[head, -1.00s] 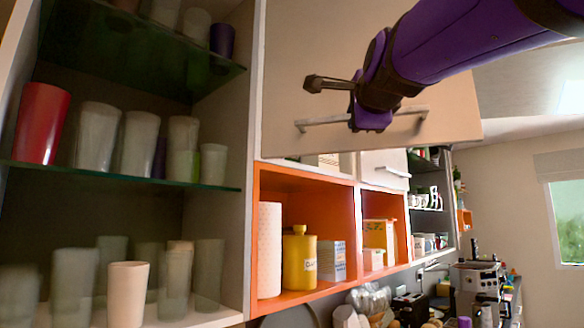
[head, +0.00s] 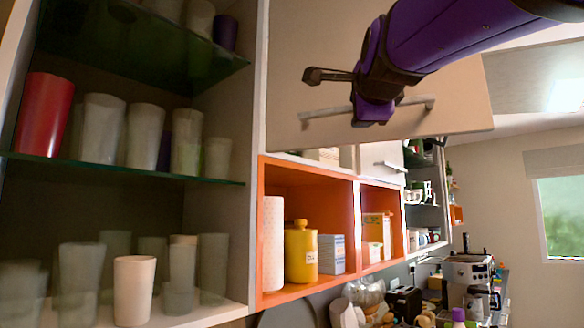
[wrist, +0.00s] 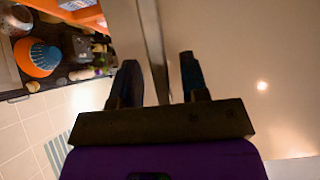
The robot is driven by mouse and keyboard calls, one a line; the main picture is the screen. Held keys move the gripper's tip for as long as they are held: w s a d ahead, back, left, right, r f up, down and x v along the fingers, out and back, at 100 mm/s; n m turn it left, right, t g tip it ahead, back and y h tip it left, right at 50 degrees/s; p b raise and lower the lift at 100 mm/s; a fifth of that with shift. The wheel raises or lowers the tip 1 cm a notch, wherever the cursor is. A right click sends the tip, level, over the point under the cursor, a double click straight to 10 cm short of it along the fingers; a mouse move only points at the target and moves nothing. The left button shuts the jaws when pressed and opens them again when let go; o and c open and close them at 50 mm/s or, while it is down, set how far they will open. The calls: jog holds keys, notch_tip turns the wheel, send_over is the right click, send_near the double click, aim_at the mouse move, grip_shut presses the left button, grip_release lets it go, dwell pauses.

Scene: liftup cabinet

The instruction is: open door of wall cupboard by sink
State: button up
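The wall cupboard door (head: 455,95) is a pale lift-up panel, tilted outward with its lower edge away from the cupboard front. Its metal bar handle (head: 322,112) runs along the lower part of the panel. My gripper (head: 312,75) is in front of the door, with its fingers pointing left in the head view, just above the handle in the picture. In the wrist view the gripper (wrist: 160,80) has its two fingers apart, with the handle bar (wrist: 152,40) running between them and a gap visible beside it. Contact with the bar cannot be made out.
Open glass shelves with cups (head: 134,290) stand at the left. Orange cubbies (head: 261,225) with a yellow bottle (head: 300,252) and boxes lie below the door. A smaller closed cupboard door (head: 384,163) is farther right. A coffee machine (head: 468,275) stands on the counter.

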jog(key=s, duration=1)
jog(key=shift+s+a, duration=0.25)
jog(key=shift+s, duration=0.15)
